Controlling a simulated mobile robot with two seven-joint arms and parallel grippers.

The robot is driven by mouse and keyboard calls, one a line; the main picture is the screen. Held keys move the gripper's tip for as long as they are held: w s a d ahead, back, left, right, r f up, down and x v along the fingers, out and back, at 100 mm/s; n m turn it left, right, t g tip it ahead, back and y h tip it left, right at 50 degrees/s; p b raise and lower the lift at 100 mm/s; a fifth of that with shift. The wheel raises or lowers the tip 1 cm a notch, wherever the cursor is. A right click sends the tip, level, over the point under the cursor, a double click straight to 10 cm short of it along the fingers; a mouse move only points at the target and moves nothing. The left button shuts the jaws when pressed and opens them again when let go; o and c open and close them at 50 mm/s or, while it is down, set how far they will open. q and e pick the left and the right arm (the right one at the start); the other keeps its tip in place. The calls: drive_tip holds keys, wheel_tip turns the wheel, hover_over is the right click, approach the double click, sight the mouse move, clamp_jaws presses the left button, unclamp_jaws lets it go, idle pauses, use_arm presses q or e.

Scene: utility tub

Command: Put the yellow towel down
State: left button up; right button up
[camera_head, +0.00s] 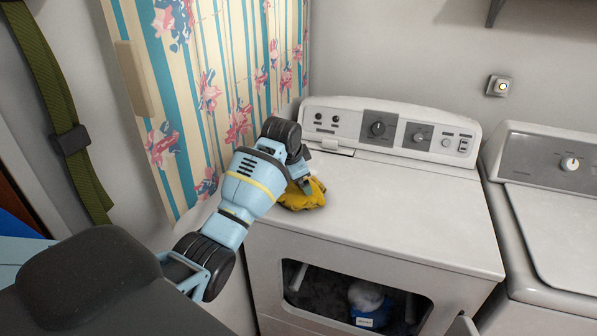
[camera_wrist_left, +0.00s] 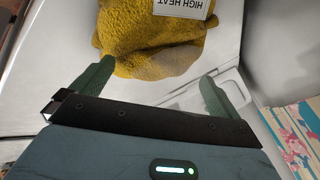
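The yellow towel (camera_head: 303,196) is a crumpled bundle on the white top of the left machine, near its left edge. In the left wrist view the towel (camera_wrist_left: 150,45) has a rough weave and a white tag reading "HIGH HEAT". My left gripper (camera_head: 304,186) is at the towel, and my wrist hides part of it in the head view. In the left wrist view the left gripper's green fingers (camera_wrist_left: 155,72) are spread wide, with the towel's near edge between and just beyond their tips. I cannot tell whether a finger touches it. My right gripper is out of view.
The machine (camera_head: 420,215) has a control panel at its back and a front window opening with a blue and white item (camera_head: 368,303) inside. A second white machine (camera_head: 555,225) stands to the right. A floral ironing board (camera_head: 215,90) leans at the left. The machine top is otherwise clear.

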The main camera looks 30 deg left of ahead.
use_arm(q)
drive_tip(key=shift+s+r, duration=0.1)
drive_tip(key=shift+r, duration=0.4)
drive_tip(key=v, duration=0.7)
drive_tip(key=shift+s+f, duration=0.1)
